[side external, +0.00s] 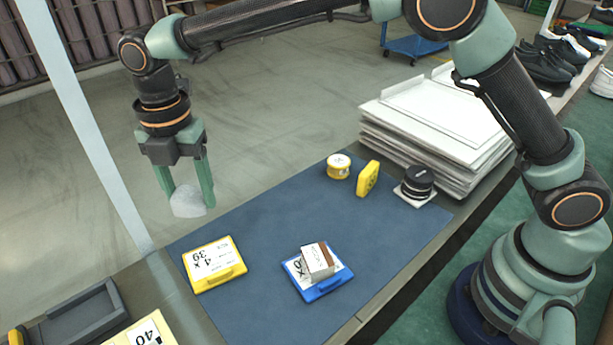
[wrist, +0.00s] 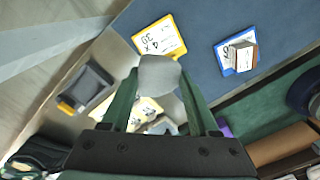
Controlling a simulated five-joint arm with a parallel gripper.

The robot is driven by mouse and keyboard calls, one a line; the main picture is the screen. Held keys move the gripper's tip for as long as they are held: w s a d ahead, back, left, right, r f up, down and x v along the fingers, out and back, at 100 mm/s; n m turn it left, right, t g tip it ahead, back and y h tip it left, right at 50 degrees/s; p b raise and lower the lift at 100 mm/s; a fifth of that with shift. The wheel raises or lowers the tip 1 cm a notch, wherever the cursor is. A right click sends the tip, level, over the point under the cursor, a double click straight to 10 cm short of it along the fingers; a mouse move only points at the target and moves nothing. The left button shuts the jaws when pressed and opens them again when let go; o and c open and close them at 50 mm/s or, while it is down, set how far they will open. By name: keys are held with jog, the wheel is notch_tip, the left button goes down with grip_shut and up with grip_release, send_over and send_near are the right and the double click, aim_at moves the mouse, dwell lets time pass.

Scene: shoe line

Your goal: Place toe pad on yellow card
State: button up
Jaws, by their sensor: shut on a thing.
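The toe pad (side external: 188,203) is a small pale grey, rounded piece. My gripper (side external: 188,192) is shut on it and holds it in the air, fingers pointing down. The wrist view shows the toe pad (wrist: 160,75) between the two green fingertips (wrist: 163,82). The yellow card (side external: 214,265), marked "4 x 39", lies on the blue mat's left part. It also shows in the wrist view (wrist: 148,42), just beyond the pad, which covers a little of its near edge. In the side view the pad hangs above and left of this card, apart from it.
A blue card (side external: 326,288) with a small box (side external: 318,261) on it lies on the mat (side external: 270,240). A yellow tin (side external: 338,167), a yellow block (side external: 368,178) and a black round stack (side external: 418,181) stand farther back. Another yellow card (side external: 143,333) and a grey tray (side external: 80,316) are lower left.

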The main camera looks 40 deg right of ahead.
aim_at(213, 262)
notch_tip(213, 262, down, 15)
jog(key=shift+r, duration=0.1)
dwell(0.4)
jog(key=shift+f, duration=0.2)
jog(key=o, duration=1.3)
jog(key=shift+r, duration=0.1)
